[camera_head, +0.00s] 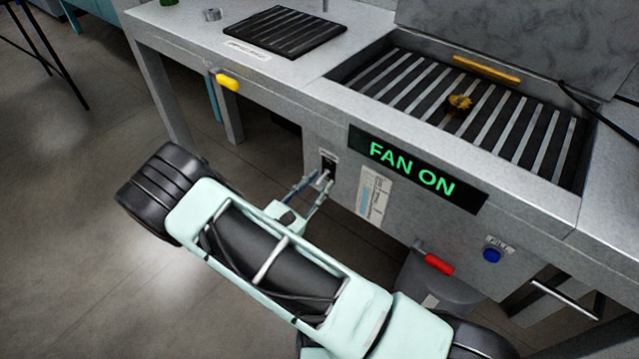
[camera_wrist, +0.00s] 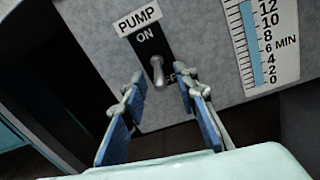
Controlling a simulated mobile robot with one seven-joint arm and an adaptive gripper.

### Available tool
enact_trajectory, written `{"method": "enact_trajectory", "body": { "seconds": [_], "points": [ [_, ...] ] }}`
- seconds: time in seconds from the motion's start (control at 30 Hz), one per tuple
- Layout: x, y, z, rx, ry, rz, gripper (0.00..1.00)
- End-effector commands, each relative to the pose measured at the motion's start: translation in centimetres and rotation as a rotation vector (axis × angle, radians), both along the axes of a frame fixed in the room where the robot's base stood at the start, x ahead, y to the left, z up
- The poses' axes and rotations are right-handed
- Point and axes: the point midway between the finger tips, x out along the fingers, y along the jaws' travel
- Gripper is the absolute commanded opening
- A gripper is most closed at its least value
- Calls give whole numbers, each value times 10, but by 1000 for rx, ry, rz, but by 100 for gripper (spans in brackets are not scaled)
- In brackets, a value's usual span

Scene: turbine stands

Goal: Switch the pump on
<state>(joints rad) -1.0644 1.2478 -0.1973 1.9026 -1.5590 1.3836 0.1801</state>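The pump switch is a short metal lever (camera_wrist: 157,72) on a black plate (camera_wrist: 149,45) under a "PUMP" label (camera_wrist: 138,20) in the wrist view. "ON" is printed at the plate's upper end; lettering at the lower right is partly hidden by a finger. The lever sits below "ON"; I cannot tell its exact setting. My gripper (camera_wrist: 159,90) is open and empty, its blue-padded fingers on either side of the lever, with gaps to it. In the head view the switch plate (camera_head: 328,166) is on the bench front, just beyond my gripper (camera_head: 321,184).
A gauge marked "MIN" (camera_wrist: 262,40) is right of the switch. A lit "FAN ON" sign (camera_head: 412,168), yellow handle (camera_head: 228,82), red handle (camera_head: 439,264) and blue button (camera_head: 491,255) are on the bench front. A slatted grate (camera_head: 400,75) is on top. Open floor lies left.

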Motion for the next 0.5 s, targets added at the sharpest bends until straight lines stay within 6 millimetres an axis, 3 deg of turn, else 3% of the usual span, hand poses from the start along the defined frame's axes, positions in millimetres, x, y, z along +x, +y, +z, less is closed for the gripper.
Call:
{"method": "enact_trajectory", "body": {
  "seconds": [0.37,0.5],
  "points": [
    [8,-5,1,0,0,1,27],
    [7,-5,0,0,0,1,15]
  ]
}}
